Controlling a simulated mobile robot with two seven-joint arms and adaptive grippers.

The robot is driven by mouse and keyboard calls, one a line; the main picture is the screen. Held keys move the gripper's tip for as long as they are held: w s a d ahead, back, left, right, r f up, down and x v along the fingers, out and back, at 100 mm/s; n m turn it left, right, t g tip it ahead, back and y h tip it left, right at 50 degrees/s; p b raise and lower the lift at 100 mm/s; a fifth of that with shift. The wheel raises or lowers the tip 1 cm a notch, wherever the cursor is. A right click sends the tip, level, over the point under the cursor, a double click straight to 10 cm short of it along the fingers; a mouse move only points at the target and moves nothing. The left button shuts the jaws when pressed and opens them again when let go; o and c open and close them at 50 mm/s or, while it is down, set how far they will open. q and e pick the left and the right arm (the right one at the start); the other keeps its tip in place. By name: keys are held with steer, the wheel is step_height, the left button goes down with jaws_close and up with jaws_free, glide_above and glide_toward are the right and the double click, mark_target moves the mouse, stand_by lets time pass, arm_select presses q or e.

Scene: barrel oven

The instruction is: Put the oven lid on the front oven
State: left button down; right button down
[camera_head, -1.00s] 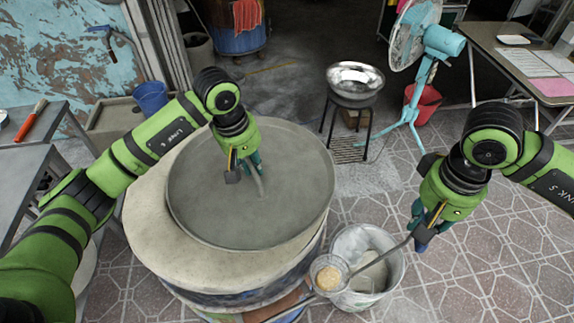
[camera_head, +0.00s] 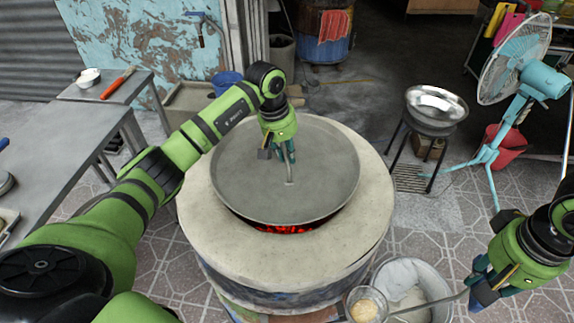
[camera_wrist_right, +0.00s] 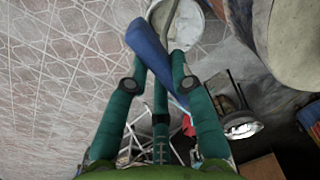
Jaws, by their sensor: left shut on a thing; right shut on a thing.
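The round grey oven lid (camera_head: 245,190) is over the mouth of the barrel oven (camera_head: 220,240), toward the back of its pale rim. A red glow shows in a crescent below the lid's front edge. I cannot tell whether the lid touches the rim. My left gripper (camera_head: 287,158) is shut on the lid's upright handle in the middle. My right gripper (camera_head: 478,297) is shut on the blue handle of a long ladle (camera_head: 435,305), right of the oven. The right wrist view shows that gripper (camera_wrist_right: 155,60) around the blue handle (camera_wrist_right: 146,42).
A white bucket (camera_head: 408,275) stands on the floor right of the oven, with the ladle's bowl (camera_head: 367,308) beside it. A metal bowl on a stand (camera_head: 436,105) and a teal fan (camera_head: 520,75) are at the back right. Metal tables (camera_head: 55,150) are at the left.

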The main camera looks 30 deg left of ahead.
arm_select(q)
step_height(320, 180, down, 3)
steer(key=shift+d+r+b, duration=0.1)
steer(key=shift+r+b, duration=0.05)
steer(key=shift+b, duration=0.45)
arm_select(e)
steer(key=shift+f, duration=0.7)
arm_select(q)
steer(key=shift+f, duration=0.4)
arm_select(e)
steer(key=shift+f, duration=0.15)
arm_select(q)
steer(key=shift+f+b, duration=0.15)
steer(key=shift+b, duration=0.2)
arm_select(e)
steer(key=shift+f, duration=0.15)
arm_select(q)
steer(key=c, duration=1.2)
jaws_free()
steer(key=shift+s, duration=0.1)
arm_select(e)
steer(key=shift+r, duration=0.2)
